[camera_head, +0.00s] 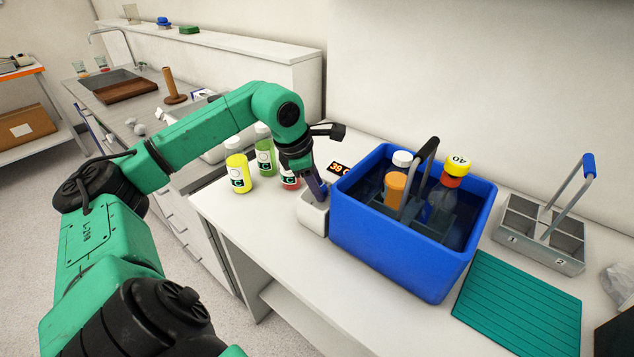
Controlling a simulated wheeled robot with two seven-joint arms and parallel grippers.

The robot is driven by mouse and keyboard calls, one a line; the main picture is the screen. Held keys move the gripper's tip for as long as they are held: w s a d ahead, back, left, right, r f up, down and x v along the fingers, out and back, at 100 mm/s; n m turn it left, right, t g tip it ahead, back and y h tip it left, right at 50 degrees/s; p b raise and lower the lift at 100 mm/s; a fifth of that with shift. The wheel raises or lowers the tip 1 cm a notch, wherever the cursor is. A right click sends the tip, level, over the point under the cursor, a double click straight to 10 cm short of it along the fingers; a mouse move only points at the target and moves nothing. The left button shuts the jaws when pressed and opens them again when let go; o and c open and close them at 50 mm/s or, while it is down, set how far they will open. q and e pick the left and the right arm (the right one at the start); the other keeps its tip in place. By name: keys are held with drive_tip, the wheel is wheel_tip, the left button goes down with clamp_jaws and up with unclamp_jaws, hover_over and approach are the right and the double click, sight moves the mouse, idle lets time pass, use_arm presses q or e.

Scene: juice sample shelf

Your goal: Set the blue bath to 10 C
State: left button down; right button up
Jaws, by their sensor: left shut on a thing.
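The blue bath (395,258) stands on the white bench and holds liquid and a rack with bottles. A white control box (313,219) sits at its left side. A small dark display (338,169) behind the box shows orange digits that look like 39 C, partly hard to read. My left gripper (317,192) points down at the top of the control box, its fingers shut on what appears to be the control knob. The knob itself is hidden by the fingers. My right gripper is not in view.
Yellow (238,172), green (265,150) and red (290,180) juice bottles stand close to the left of the gripper. A teal mat (518,305) and a grey carrier (541,232) with a blue handle lie to the right. A sink (108,80) is at the far left.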

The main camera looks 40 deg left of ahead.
use_arm(q)
drive_tip(key=m, duration=0.1)
drive_tip(key=m+p, duration=0.1)
drive_tip(key=m, duration=0.1)
drive_tip(key=m+p, duration=0.1)
drive_tip(key=shift+w+r+m, duration=0.15)
drive_tip(key=shift+r+m, duration=0.15)
drive_tip(key=shift+a+f+m+g+p, duration=0.1)
drive_tip(key=shift+m+g+p, duration=0.4)
drive_tip(key=shift+m, duration=1)
drive_tip(key=shift+c, duration=2.2)
unclamp_jaws()
drive_tip(key=shift+f, duration=0.1)
drive_tip(key=v, duration=0.6)
drive_tip(key=shift+a+b, duration=0.15)
drive_tip(key=shift+b, duration=0.15)
drive_tip(key=p+v, duration=0.1)
drive_tip(key=v, duration=0.7)
drive_tip(key=shift+r+p, duration=0.25)
drive_tip(key=shift+p, duration=0.1)
drive_tip(key=shift+a, duration=0.2)
